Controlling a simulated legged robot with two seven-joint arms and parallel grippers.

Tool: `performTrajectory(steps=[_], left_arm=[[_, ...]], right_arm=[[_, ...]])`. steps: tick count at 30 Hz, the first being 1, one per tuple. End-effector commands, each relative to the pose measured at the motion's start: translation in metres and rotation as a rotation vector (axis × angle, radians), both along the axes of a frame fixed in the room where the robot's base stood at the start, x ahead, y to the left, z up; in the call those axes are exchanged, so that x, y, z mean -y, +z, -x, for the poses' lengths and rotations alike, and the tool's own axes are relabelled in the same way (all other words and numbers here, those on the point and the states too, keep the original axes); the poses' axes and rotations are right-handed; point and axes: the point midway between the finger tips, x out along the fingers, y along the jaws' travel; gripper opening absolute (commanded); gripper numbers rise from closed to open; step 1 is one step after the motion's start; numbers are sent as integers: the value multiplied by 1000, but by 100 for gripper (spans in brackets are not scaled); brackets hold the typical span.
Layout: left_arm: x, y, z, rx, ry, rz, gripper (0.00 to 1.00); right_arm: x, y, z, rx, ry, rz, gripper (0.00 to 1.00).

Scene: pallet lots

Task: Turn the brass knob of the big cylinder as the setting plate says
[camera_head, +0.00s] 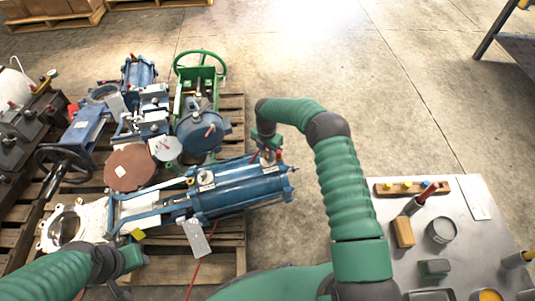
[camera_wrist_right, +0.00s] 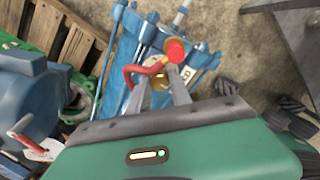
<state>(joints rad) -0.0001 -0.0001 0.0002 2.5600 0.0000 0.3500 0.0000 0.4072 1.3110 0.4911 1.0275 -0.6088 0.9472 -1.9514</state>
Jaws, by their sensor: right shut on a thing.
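The big blue cylinder (camera_head: 240,192) lies along the pallet, attached to a pale valve body. My right gripper (camera_head: 268,154) is at its right end. In the right wrist view, the fingers of my right gripper (camera_wrist_right: 170,82) are shut on the brass knob (camera_wrist_right: 160,80), which is partly hidden between them. A red cap (camera_wrist_right: 175,50) and a curved red pipe or handle (camera_wrist_right: 140,72) are close to the fingertips. A pale marked plate (camera_wrist_right: 187,73) is partly hidden behind a finger; its marking is unclear. My left gripper (camera_head: 132,258) is low at the left, its fingers unclear.
A smaller blue cylinder (camera_head: 138,72), a green handwheel valve (camera_head: 200,68) and a brown disc (camera_head: 129,166) crowd the wooden pallet. A blank-looking tag (camera_head: 196,238) hangs by the big cylinder. A grey table (camera_head: 465,240) with small items stands at right.

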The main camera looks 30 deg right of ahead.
Motion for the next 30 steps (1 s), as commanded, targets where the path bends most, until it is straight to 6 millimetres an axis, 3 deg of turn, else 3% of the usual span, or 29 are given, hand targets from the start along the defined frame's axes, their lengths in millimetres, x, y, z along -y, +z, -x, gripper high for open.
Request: performTrajectory(steps=[20,30], left_arm=[[0,1,0,0,0,0,36],[0,9,0,0,0,0,36]], right_arm=[[3,1,-2,8,-21,5,0],[3,2,-2,16,-132,7,0]])
